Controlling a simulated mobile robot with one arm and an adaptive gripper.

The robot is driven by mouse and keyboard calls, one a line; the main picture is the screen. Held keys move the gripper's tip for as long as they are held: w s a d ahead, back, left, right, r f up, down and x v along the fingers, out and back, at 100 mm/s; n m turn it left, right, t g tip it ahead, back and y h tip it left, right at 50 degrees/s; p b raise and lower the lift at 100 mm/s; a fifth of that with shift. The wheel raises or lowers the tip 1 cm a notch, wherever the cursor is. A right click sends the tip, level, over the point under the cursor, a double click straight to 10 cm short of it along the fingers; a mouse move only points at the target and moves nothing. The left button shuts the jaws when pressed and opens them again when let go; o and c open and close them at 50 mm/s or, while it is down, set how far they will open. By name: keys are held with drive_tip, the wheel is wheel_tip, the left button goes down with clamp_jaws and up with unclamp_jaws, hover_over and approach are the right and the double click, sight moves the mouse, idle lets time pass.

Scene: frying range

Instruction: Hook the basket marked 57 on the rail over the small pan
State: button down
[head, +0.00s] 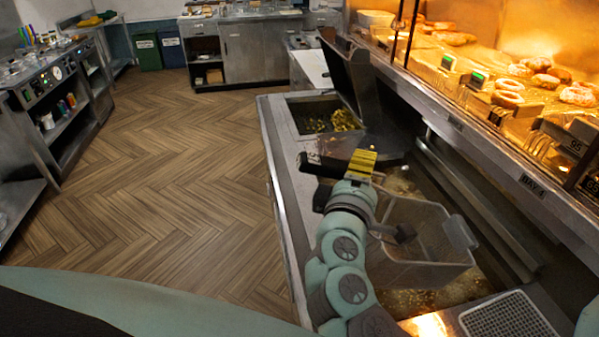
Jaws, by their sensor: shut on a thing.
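My arm reaches forward over the fryer. My gripper (343,178) is at its far end, shut on what looks like a dark handle with a yellow-striped piece (362,161); the fingers partly hide the hold. A mesh basket (425,262) with a grey tab on its right side hangs or sits just right of my arm, over a pan of oil (440,300). I cannot read any number on it, nor see clearly how it joins the held handle. A smaller oil area (402,184) shows beyond the basket. A metal rail (475,200) runs along the fryer's right side.
A well with green and yellow bits (325,115) lies farther back, beside a raised dark lid (350,72). A heated display with pastries (540,75) overhangs the right. A perforated tray (508,317) is at front right. The wooden floor (165,170) is clear to the left.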

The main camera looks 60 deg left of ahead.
sight(328, 176)
drive_tip(key=shift+s+a+r, duration=0.1)
drive_tip(key=shift+s, duration=0.05)
drive_tip(key=s+n, duration=0.1)
drive_tip(key=s+a+n+y+p, duration=0.1)
drive_tip(key=s+n, duration=0.1)
drive_tip(key=s+a+n, duration=0.1)
drive_tip(key=s, duration=0.1)
drive_tip(key=shift+s+a+n+y, duration=0.1)
drive_tip(key=shift+n+y, duration=0.3)
drive_tip(key=w+d+f+p, duration=0.1)
drive_tip(key=w+d, duration=0.1)
drive_tip(key=w, duration=0.4)
drive_tip(key=w+d+f+p, duration=0.1)
drive_tip(key=w+d+p, duration=0.1)
drive_tip(key=w, duration=0.5)
drive_tip(key=shift+d+f, duration=0.3)
drive_tip(key=shift+d, duration=0.35)
drive_tip(key=shift+f+b, duration=0.6)
drive_tip(key=shift+b, duration=0.15)
drive_tip(key=c, duration=0.7)
unclamp_jaws()
